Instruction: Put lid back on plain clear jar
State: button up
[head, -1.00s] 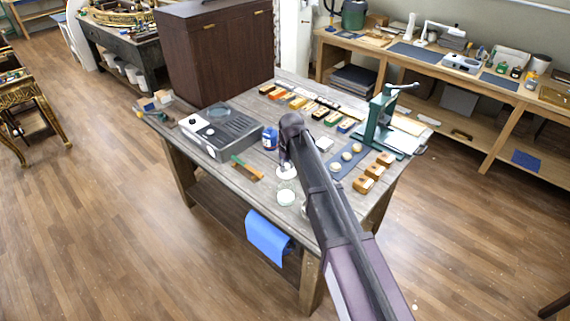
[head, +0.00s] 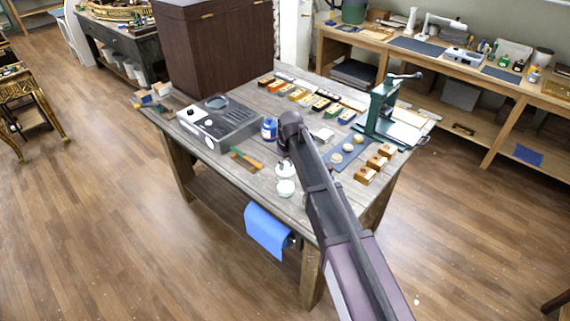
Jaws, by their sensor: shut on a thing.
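The plain clear jar (head: 286,188) stands open near the front edge of the wooden worktable (head: 262,192). It is small, round and pale. My gripper (head: 284,160) points down just behind the jar in the picture. It is shut on a whitish round lid (head: 284,172), which looks held close to the jar's far side, near or above its rim. The exact height of the lid and any contact with the jar cannot be told from this angle. My arm hides part of the gripper.
A blue jar (head: 269,129) and a green-and-orange tool (head: 246,160) lie left of the gripper. A grey device (head: 235,137) stands farther left. Wooden blocks (head: 376,164), a blue mat (head: 355,147) and a green press (head: 380,108) are to the right.

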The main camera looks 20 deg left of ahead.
jog(key=shift+f+b, duration=1)
jog(key=shift+f, duration=0.3)
jog(key=shift+f, duration=0.15)
dwell(1.9)
dwell(0.3)
jog(key=o, duration=1)
jog(key=shift+c, duration=0.2)
jog(key=o, duration=0.3)
jog(key=shift+r+p, duration=3.35)
jog(key=shift+r, duration=0.15)
